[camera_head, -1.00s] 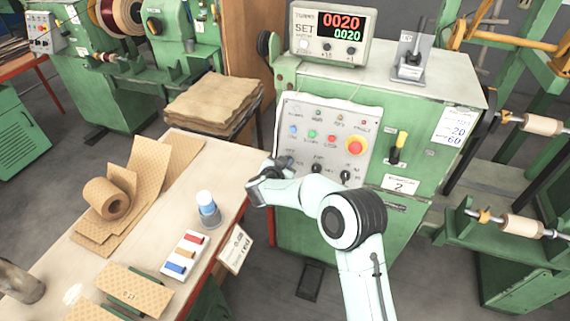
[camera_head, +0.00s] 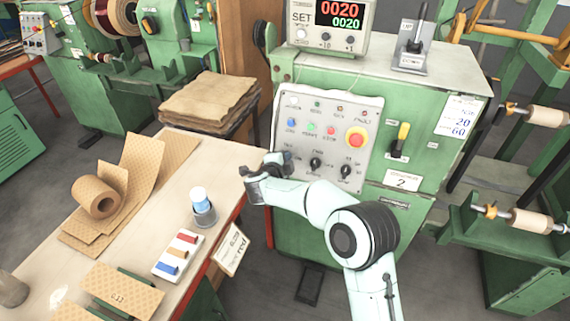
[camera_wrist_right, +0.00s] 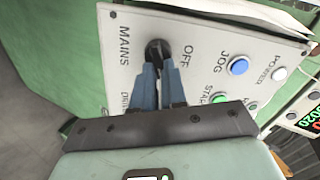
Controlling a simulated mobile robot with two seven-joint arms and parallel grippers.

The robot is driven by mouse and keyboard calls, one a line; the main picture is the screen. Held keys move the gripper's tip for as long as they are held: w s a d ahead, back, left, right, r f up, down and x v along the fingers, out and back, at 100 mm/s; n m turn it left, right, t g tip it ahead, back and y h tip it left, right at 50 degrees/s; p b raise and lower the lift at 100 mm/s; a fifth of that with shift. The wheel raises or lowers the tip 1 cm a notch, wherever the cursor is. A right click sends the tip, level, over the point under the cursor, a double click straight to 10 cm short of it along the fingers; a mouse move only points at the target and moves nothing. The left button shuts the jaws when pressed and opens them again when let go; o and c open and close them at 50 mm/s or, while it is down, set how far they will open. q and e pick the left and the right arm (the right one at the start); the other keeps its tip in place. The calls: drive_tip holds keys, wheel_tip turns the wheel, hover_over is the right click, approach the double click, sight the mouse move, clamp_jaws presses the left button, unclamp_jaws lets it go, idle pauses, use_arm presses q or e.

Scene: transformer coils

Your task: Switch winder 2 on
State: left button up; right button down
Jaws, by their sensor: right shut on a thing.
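Winder 2 is the green machine (camera_head: 410,187) with a white plate numbered 2 (camera_head: 402,180). Its light control panel (camera_head: 331,187) carries coloured buttons, knobs and a red emergency stop (camera_head: 356,138). My right gripper (camera_head: 276,163) is at the panel's lower left. In the right wrist view, the dark MAINS knob (camera_wrist_right: 157,50) sits between the tips of my two blue-grey fingers (camera_wrist_right: 158,72), which are shut on it. The word OFF is beside the knob; which way the knob points is unclear. My left gripper is out of view.
A yellow-handled lever (camera_head: 400,140) is right of the panel. The counter (camera_head: 335,22) reads 0020 twice.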

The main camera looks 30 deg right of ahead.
drive_tip(key=m+b, duration=0.1)
drive_tip(key=m, duration=0.1)
drive_tip(key=m+b, duration=0.1)
drive_tip(key=shift+s+a+f+m, duration=0.1)
drive_tip(key=shift+a+f+m, duration=0.1)
drive_tip(key=shift+m, duration=0.2)
drive_tip(key=shift+b, duration=0.3)
drive_tip(key=c, duration=1.2)
unclamp_jaws()
drive_tip(key=shift+d, duration=0.1)
drive_tip(key=shift+r, duration=0.1)
drive_tip(key=v, duration=1.3)
